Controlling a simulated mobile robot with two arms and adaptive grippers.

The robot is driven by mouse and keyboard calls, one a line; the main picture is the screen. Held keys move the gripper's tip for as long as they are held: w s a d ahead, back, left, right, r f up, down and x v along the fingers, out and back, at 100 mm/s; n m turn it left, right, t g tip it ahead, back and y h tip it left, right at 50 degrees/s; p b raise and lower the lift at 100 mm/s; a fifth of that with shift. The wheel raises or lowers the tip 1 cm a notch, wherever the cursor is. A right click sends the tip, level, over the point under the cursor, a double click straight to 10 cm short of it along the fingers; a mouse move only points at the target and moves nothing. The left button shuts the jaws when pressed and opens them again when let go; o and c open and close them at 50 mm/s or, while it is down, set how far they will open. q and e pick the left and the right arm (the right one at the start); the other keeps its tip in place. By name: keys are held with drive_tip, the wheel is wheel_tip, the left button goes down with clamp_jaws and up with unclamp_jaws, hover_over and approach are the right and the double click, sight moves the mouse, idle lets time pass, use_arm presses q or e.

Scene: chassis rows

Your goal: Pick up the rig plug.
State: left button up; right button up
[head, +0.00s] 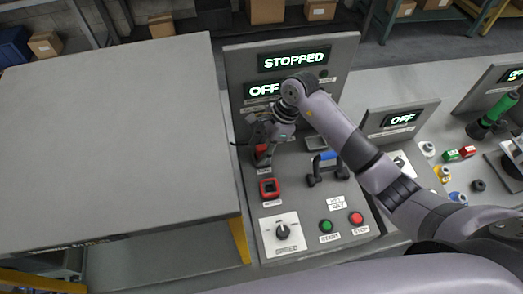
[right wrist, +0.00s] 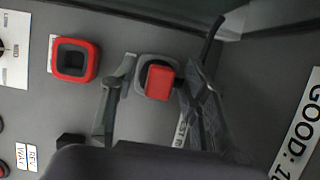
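The rig plug, a red block (right wrist: 158,82), sits in a grey-rimmed holder on the panel in the right wrist view. In the head view its red body (head: 262,150) shows partly behind my right gripper. My right gripper (head: 263,146) points down at the plug on the left side of the console. In the right wrist view the right gripper's fingers (right wrist: 164,78) are apart, one on each side of the plug, with a visible gap on the left finger's side. Contact on the right side is unclear. My left gripper is not in view.
A red-rimmed square socket (head: 269,187) lies just in front of the plug. A blue-topped handle (head: 328,167) stands to the right. A speed knob (head: 282,231), green start button (head: 326,226) and red stop button (head: 355,218) sit nearer. A bare grey table (head: 110,140) is left.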

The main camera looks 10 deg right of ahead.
clamp_jaws()
idle(0.3)
drive_tip(key=shift+r, duration=0.15)
